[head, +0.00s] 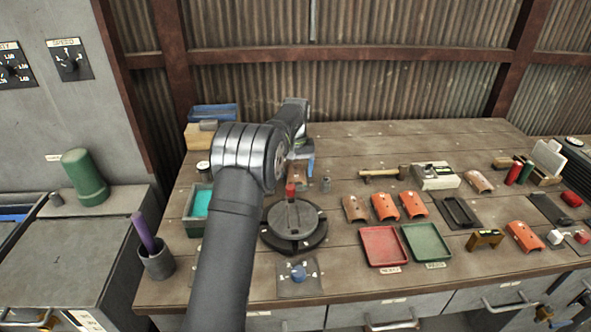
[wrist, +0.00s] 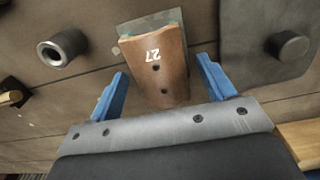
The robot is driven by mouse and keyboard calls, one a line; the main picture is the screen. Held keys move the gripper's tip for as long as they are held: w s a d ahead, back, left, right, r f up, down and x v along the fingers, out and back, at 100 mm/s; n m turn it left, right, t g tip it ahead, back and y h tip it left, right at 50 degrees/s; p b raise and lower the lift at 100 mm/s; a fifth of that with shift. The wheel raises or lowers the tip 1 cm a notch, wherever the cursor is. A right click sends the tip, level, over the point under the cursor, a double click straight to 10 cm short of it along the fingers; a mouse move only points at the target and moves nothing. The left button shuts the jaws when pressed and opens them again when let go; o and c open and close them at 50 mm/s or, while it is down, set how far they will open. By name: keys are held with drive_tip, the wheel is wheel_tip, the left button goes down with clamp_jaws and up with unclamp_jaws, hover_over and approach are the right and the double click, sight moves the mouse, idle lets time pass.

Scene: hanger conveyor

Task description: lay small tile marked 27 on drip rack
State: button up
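The small tile marked 27 (wrist: 158,76) is a brown, curved clay piece with two dark holes, seen in the wrist view. Its far end lies over a grey-green block or pad. My gripper (wrist: 162,66) is open, with one blue finger on each side of the tile and a gap showing at both sides. In the head view my gripper (head: 301,166) is at the back left of the bench, and my arm hides most of the tile's spot. A dark slotted frame (head: 460,212), which may be the drip rack, lies right of centre on the bench.
A round turntable (head: 294,222) stands in front of my gripper. A metal cup (head: 326,184) is close by; it also shows in the wrist view (wrist: 62,48). Orange tiles (head: 385,206), a red tray (head: 383,246) and a green tray (head: 426,242) lie rightward. Bench space behind the hammer (head: 383,173) is clear.

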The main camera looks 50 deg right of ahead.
sight(296, 171)
wheel_tip(296, 171, up, 17)
drive_tip(key=shift+r, duration=0.2)
idle(0.6)
drive_tip(key=shift+f, duration=0.1)
idle(0.5)
wheel_tip(296, 171, down, 17)
drive_tip(key=shift+r, duration=0.6)
